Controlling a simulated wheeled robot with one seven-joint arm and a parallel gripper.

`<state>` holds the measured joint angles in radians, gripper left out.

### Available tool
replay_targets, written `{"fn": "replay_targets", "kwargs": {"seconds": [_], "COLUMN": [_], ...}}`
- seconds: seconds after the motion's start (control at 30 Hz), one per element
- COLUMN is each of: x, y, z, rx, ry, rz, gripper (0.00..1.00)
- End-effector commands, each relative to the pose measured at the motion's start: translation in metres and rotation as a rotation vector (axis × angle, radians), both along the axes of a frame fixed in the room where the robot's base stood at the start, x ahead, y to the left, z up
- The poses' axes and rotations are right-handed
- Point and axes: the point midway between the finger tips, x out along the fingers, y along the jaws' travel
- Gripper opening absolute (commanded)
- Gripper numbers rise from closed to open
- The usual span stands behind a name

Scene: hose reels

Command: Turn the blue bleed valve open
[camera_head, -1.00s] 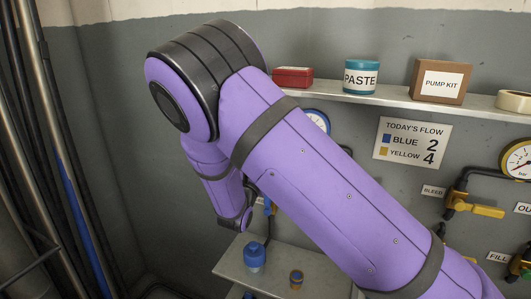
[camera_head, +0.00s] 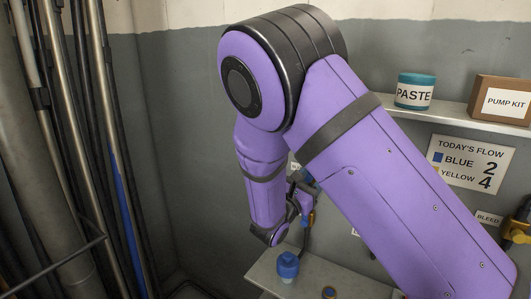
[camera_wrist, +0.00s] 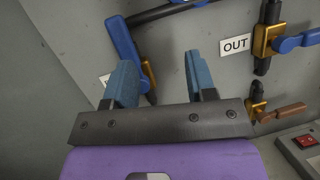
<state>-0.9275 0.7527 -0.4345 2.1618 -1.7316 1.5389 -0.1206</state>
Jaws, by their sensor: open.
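My gripper (camera_wrist: 160,78) is open and empty in the wrist view, its two blue fingers apart in front of the grey wall. A blue lever (camera_wrist: 121,42) slants down from the top left and ends behind the left finger, where a white label is mostly covered. I cannot read that label or tell whether finger and lever touch. A second blue handle (camera_wrist: 297,43) sits on a brass valve (camera_wrist: 267,40) beside the OUT label, right of the fingers. In the head view my arm hides much of the valve area; a BLEED label (camera_head: 488,218) shows at the right.
A brown-handled valve (camera_wrist: 280,113) and a red switch (camera_wrist: 306,140) lie to the right in the wrist view. A blue-lidded jar (camera_head: 288,266) stands on the low shelf. A sign (camera_head: 470,162) reads BLUE 2, YELLOW 4. Pipes (camera_head: 85,150) line the left.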

Motion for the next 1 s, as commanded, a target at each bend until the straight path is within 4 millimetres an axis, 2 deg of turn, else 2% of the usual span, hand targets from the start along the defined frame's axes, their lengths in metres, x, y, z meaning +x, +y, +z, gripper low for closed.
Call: {"fn": "replay_targets", "kwargs": {"seconds": [0.03, 0.2, 0.4, 0.5, 0.7, 1.0], "x": [-0.004, -0.03, -0.069, -0.091, -0.136, -0.202], "y": [-0.018, -0.073, -0.124, -0.144, -0.171, -0.186], "z": [0.011, 0.036, 0.058, 0.067, 0.082, 0.103], "rx": [0.064, 0.293, 0.565, 0.703, 0.979, 1.394], "ry": [-0.009, -0.031, -0.078, -0.11, -0.185, -0.339], "rz": [-0.057, -0.248, -0.451, -0.543, -0.706, -0.891], "gripper": [0.51, 0.51, 0.51, 0.51, 0.51, 0.51]}}
